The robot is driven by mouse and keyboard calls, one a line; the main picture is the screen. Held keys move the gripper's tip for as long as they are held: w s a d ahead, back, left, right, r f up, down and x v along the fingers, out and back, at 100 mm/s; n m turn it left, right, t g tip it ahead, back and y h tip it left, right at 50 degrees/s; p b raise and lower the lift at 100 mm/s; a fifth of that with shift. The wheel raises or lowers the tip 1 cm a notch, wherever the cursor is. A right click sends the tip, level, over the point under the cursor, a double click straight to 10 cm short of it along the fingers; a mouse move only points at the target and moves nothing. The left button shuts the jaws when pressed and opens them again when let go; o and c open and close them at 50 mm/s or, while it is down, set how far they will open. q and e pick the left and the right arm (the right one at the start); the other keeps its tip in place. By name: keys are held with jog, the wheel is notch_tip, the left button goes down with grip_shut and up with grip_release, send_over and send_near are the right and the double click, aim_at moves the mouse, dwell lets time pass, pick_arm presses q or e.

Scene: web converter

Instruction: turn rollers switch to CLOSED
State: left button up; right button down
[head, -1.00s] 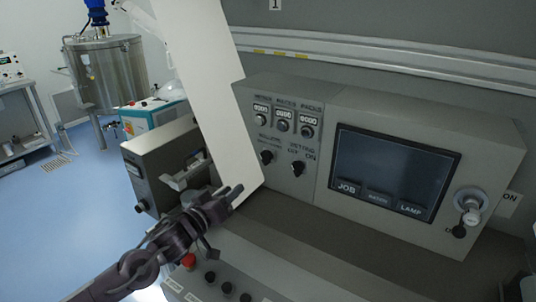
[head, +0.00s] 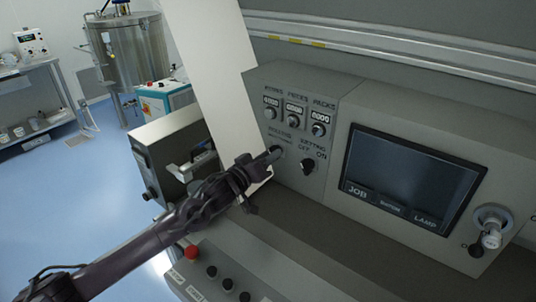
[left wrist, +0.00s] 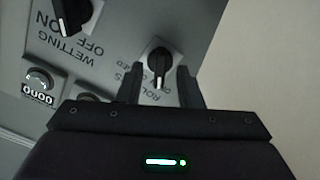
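The rollers switch (left wrist: 159,64) is a black knob on a light plate on the grey control panel (left wrist: 112,25). In the left wrist view its label is upside down and partly covered by my gripper. My left gripper (left wrist: 160,72) is open, with one finger on each side of the knob in that view. I cannot tell whether the fingers touch it. In the head view my left gripper (head: 270,157) reaches the panel at the rollers switch and hides most of it. My right gripper is not in view.
The black wetting switch (head: 308,165) is just right of the rollers switch, and counters with small knobs (head: 295,123) are above. A dark screen (head: 410,180) lies farther right. A red button (head: 192,252) and black buttons sit below my left arm. A white sheet (head: 218,75) hangs behind.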

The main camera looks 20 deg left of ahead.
pick_arm(q)
grip_shut()
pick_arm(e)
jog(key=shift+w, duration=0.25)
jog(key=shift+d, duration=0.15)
pick_arm(q)
jog(key=m+b, duration=0.5)
jog(key=m, duration=0.6)
jog(key=shift+d+m, duration=0.1)
jog(key=shift+m, duration=0.3)
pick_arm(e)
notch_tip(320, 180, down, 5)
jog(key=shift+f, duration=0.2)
